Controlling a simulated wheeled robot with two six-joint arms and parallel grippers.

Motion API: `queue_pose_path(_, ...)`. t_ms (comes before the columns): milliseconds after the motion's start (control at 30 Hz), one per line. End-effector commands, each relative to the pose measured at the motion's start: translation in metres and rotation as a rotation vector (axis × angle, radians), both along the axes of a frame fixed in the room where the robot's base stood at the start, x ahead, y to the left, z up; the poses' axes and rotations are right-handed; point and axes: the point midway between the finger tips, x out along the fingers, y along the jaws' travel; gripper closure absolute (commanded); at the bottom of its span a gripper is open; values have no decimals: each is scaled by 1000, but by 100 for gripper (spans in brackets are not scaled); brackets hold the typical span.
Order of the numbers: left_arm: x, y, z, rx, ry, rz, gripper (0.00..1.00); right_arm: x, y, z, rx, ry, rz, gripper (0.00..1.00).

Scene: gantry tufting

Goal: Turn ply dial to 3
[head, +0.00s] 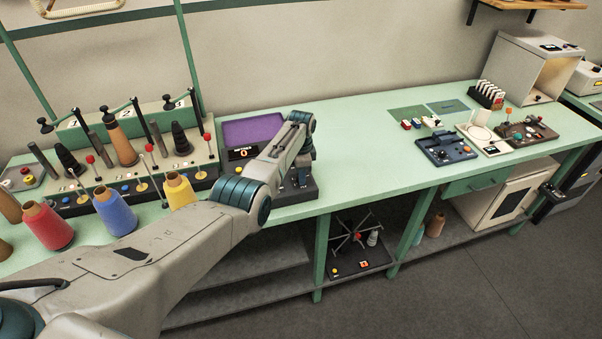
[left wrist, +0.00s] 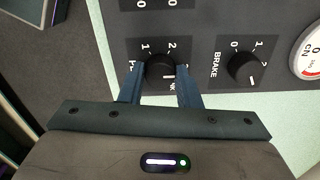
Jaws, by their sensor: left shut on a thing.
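The ply dial (left wrist: 160,66) is a black round knob on a dark grey panel in the left wrist view. The numbers 1 and 2 show above it; its other marks and its name are partly covered by the fingers. A pale pointer mark shows on its lower side, but I cannot tell which number it points to. My left gripper (left wrist: 160,82) is shut on the knob, one blue finger on each side. In the head view my left arm reaches over the dark machine with a purple top (head: 255,132) and hides the dials.
A brake dial (left wrist: 244,68) and a round cN gauge (left wrist: 312,50) sit right of the ply dial. Red, blue and yellow yarn cones (head: 115,211) stand left, before a green-and-cream creel (head: 150,122). The table (head: 370,135) is clear between the machine and a blue control box (head: 446,148).

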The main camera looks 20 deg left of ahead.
Motion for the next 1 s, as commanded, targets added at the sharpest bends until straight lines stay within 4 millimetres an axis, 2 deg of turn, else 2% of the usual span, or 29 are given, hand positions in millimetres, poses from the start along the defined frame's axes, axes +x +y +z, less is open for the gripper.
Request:
queue_pose_path(133, 2, 0, 3, 0, -5, 1, 93, 0, 0, 0, 0, 0, 0, 64)
queue_pose_path(167, 2, 0, 3, 0, -5, 1, 66, 0, 0, 0, 0, 0, 0, 64)
queue_pose_path(267, 2, 0, 2, 0, -5, 1, 48, 0, 0, 0, 0, 0, 0, 64)
queue_pose_path(533, 1, 0, 1, 0, -2, 1, 48, 0, 0, 0, 0, 0, 0, 64)
queue_pose_path(667, 1, 0, 7, 0, -2, 1, 48, 0, 0, 0, 1, 0, 0, 64)
queue_pose_path(833, 1, 0, 29, 0, -5, 1, 48, 0, 2, -1, 2, 0, -1, 64)
queue_pose_path(1000, 2, 0, 61, 0, -8, 1, 48, 0, 3, -12, 3, 0, -1, 64)
